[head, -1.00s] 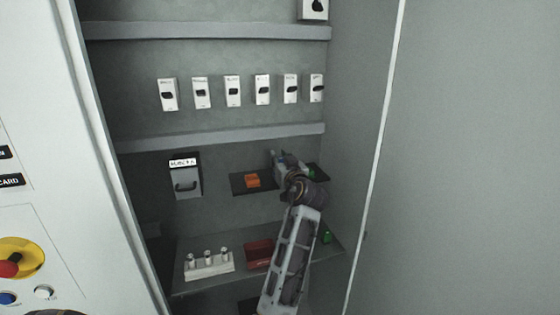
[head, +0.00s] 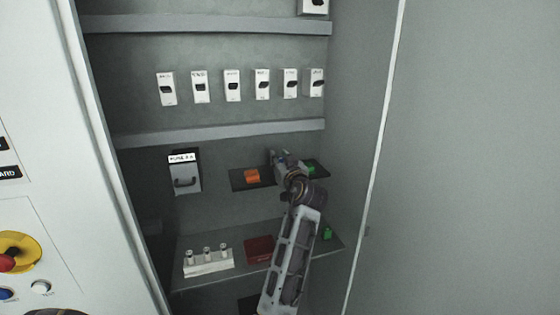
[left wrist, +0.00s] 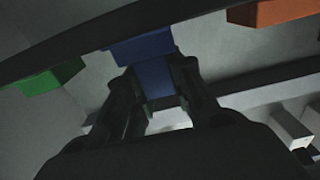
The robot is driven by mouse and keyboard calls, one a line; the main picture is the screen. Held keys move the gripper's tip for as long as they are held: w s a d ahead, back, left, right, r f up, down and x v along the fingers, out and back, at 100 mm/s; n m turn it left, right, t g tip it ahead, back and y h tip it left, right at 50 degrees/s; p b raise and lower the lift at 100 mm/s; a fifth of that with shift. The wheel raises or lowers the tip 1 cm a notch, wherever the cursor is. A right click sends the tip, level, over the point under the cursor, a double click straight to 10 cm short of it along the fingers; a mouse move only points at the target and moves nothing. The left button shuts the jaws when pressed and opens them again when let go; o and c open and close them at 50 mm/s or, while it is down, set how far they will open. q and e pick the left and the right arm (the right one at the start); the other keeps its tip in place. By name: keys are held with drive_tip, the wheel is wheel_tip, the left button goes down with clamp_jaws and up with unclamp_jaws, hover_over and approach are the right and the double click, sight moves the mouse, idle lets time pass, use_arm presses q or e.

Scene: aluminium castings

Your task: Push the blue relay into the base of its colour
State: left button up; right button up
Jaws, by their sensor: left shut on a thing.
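My left gripper (head: 283,163) is at the dark panel (head: 240,180) in the cabinet, between an orange base (head: 252,176) and a green base (head: 310,169). In the left wrist view the left gripper (left wrist: 157,78) is shut on the blue relay (left wrist: 155,82). The blue base (left wrist: 142,48) is on the panel directly ahead of the relay. The two blue blocks look lined up and meet in the picture; how deep the relay sits I cannot tell. In the head view the gripper hides both blue blocks. My right gripper is not in view.
A shelf (head: 215,285) below holds a white block with pegs (head: 208,262), a red tray (head: 259,249) and a green piece (head: 327,234). Several switches (head: 232,86) line the wall above. The cabinet's side wall is close right.

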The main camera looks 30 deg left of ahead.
sight(280, 158)
use_arm(q)
drive_tip(key=shift+f, duration=0.2)
drive_tip(key=o, duration=1)
drive_tip(key=shift+r, duration=4.95)
